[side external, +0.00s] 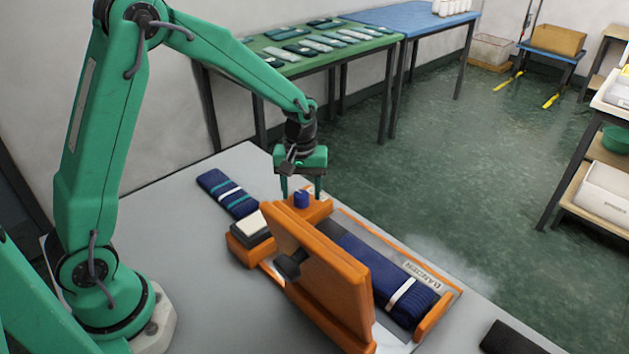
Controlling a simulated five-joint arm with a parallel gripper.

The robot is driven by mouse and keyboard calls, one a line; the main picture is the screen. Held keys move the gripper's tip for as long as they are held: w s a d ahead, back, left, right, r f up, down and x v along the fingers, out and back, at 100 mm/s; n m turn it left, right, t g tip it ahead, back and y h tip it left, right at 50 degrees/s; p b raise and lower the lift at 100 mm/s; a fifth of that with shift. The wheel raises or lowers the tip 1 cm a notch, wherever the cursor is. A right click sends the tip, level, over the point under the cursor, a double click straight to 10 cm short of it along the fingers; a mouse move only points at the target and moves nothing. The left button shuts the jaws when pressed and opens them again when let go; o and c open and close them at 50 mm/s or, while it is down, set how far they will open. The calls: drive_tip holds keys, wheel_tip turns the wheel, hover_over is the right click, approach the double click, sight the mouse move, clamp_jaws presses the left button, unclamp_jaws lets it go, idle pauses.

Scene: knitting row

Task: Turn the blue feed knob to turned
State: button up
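The blue feed knob (301,198) is a small dark blue cylinder standing on an orange block at the back end of the orange fixture (325,277). My gripper (301,193) points straight down over it from my green arm. Its two green fingers are spread, one to each side of the knob, with the tips near the height of the knob's top. I see a gap between the fingers and the knob, though contact on the far side cannot be told. The knob's turned angle cannot be read.
The fixture has a tall tilted orange panel with a black handle (291,265). Behind it lies a folded blue knit piece (366,268) with a white band. Another folded blue piece (228,194) lies left. A black item (512,338) is at front right. Grey table is clear at left.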

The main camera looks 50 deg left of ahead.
sight(300, 195)
idle(0.3)
wheel_tip(300, 195, up, 8)
drive_tip(key=shift+f, duration=0.25)
drive_tip(key=shift+r, duration=0.15)
idle(0.4)
drive_tip(key=shift+s+r, duration=0.25)
drive_tip(key=shift+r, duration=0.05)
drive_tip(key=s+r+m+t, duration=0.2)
drive_tip(key=s+r+m, duration=0.2)
drive_tip(key=s, duration=0.6)
drive_tip(key=s+r+m+t, duration=0.3)
drive_tip(key=s+r+m, duration=0.1)
drive_tip(key=s, duration=0.6)
drive_tip(key=shift+s+d+r+m+t, duration=0.2)
drive_tip(key=shift+s+r+m+t, duration=0.15)
drive_tip(key=shift+r, duration=0.45)
